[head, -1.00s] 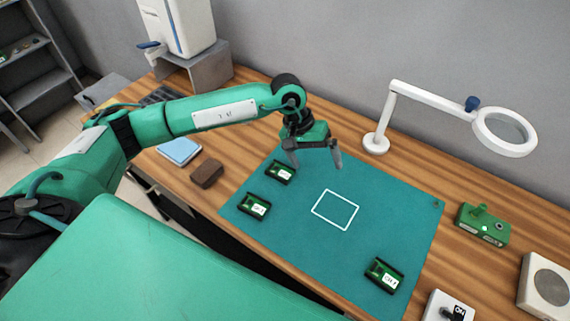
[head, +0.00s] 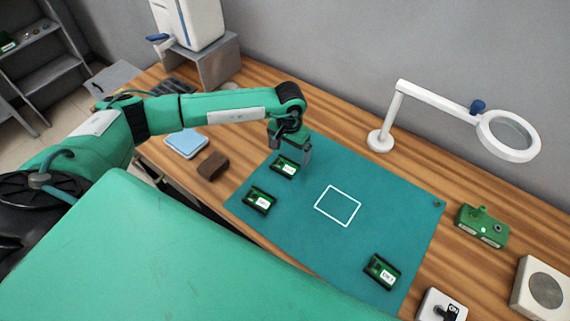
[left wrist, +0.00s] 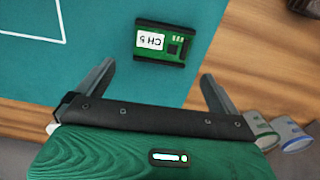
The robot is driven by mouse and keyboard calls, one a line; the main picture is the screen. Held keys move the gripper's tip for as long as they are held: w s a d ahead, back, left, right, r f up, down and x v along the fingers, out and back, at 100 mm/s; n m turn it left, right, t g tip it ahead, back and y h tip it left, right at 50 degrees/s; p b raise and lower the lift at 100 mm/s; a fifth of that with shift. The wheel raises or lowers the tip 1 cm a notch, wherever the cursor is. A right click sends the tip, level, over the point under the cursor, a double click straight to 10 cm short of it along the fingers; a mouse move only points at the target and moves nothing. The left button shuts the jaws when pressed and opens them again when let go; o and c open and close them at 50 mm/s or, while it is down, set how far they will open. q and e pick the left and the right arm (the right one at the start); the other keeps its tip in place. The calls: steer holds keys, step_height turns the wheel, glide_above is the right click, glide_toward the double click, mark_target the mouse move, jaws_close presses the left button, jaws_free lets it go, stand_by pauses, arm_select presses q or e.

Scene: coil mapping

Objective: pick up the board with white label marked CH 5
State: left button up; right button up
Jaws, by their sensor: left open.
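The board marked CH 5 (left wrist: 163,44) lies flat on the teal mat in the left wrist view, its white label on the left and reading upside down. It is the far-left board (head: 285,167) in the head view, close to the gripper. My left gripper (left wrist: 158,85) is open and empty, with its fingers spread on either side, short of the board. In the head view the left gripper (head: 289,155) hangs above and just behind that board. Two similar boards lie on the mat, one at the left (head: 260,199) and one at the front right (head: 382,271). My right gripper is not in view.
The teal mat (head: 390,205) has a white outlined square (head: 338,206) that is empty. A magnifier lamp (head: 400,115) stands behind. A green device (head: 481,227) is at the right. A brown block (head: 212,165) and a blue-white pad (head: 186,144) lie at the left.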

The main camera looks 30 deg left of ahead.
mark_target(288, 161)
arm_select(q)
step_height(288, 161, down, 4)
steer(key=p, duration=0.2)
steer(key=shift+p, duration=0.3)
steer(key=shift+f, duration=0.45)
steer(key=c, duration=1.1)
